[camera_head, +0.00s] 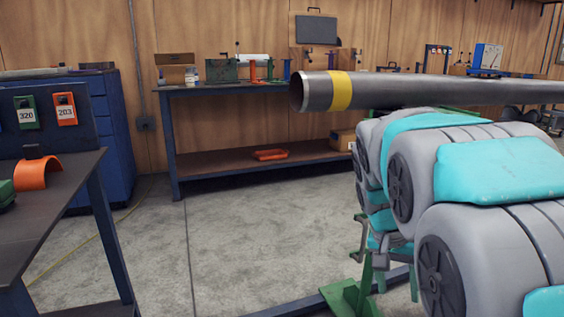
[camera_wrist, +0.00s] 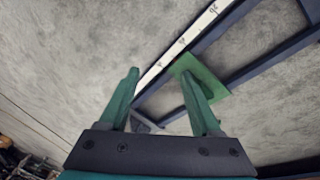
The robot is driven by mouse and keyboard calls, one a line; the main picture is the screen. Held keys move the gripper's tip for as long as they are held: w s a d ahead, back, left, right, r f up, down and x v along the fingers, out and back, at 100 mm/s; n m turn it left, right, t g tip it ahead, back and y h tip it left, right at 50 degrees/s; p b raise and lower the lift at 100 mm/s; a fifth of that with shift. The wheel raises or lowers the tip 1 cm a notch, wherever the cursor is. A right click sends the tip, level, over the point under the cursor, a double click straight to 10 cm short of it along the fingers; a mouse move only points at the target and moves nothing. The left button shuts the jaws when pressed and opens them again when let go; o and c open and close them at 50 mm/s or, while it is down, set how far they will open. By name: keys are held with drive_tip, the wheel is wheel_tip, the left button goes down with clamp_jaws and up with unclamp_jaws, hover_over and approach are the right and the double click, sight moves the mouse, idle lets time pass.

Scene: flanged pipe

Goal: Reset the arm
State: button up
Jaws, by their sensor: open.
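My gripper (camera_wrist: 160,75) shows in the wrist view with its two green fingers spread apart and nothing between them. It points down toward the concrete floor and a dark blue metal frame (camera_wrist: 240,75). A green plate (camera_wrist: 212,76) on that frame lies beyond the right finger. In the head view my grey and teal arm fills the right side, folded below and in front of a steel pipe (camera_head: 420,90) with a yellow band (camera_head: 341,90). I cannot make out my gripper clearly in the head view.
A workbench (camera_head: 185,135) with tools stands against the wooden wall, an orange tray (camera_head: 270,154) on its lower shelf. A table (camera_head: 45,210) at the left holds an orange curved piece (camera_head: 37,173). A green foot (camera_head: 352,298) stands near my arm. The middle floor is clear.

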drive_tip(key=s+a+f+n+y+p, duration=0.1)
drive_tip(key=s+a+f+n, duration=0.1)
drive_tip(key=s, duration=0.6)
drive_tip(key=s+a+f+n+g+y+p, duration=0.1)
drive_tip(key=s+a+n, duration=0.1)
drive_tip(key=s, duration=0.6)
drive_tip(key=s+a+f+n+y+p, duration=0.1)
drive_tip(key=s+a+f+n, duration=0.1)
drive_tip(key=s, duration=0.6)
drive_tip(key=shift+s+a+f+n+g, duration=0.15)
drive_tip(key=shift+a+f+n+g, duration=0.2)
drive_tip(key=shift+a+n, duration=0.3)
drive_tip(key=shift+c, duration=0.3)
